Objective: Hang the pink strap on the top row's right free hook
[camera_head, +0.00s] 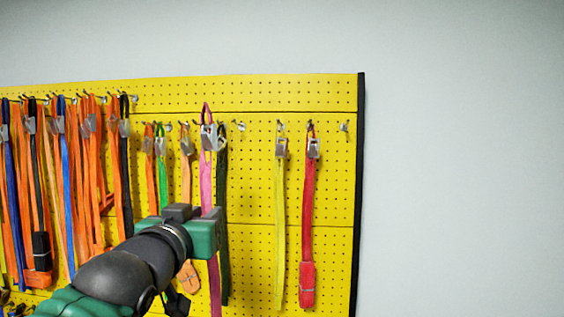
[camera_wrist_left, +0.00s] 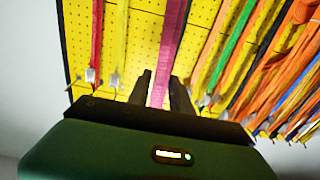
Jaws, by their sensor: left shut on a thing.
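The pink strap (camera_head: 207,172) hangs upright in front of the yellow pegboard, its loop and metal buckle at the top. My left gripper (camera_head: 207,222) is shut on the pink strap below the buckle. In the left wrist view the strap (camera_wrist_left: 172,45) runs between the fingers of the left gripper (camera_wrist_left: 160,85). Bare hooks show at the right end of the row (camera_head: 344,127) and just right of the pink strap (camera_head: 241,127). I cannot tell whether the pink loop touches a hook behind it. My right gripper is not in view.
A yellow strap (camera_head: 280,200) and a red strap (camera_head: 308,200) hang between the two bare hooks. A dark green strap (camera_head: 223,190) hangs close behind the pink one. Several orange, blue and black straps crowd the left. The pegboard (camera_head: 330,200) ends at a black right edge.

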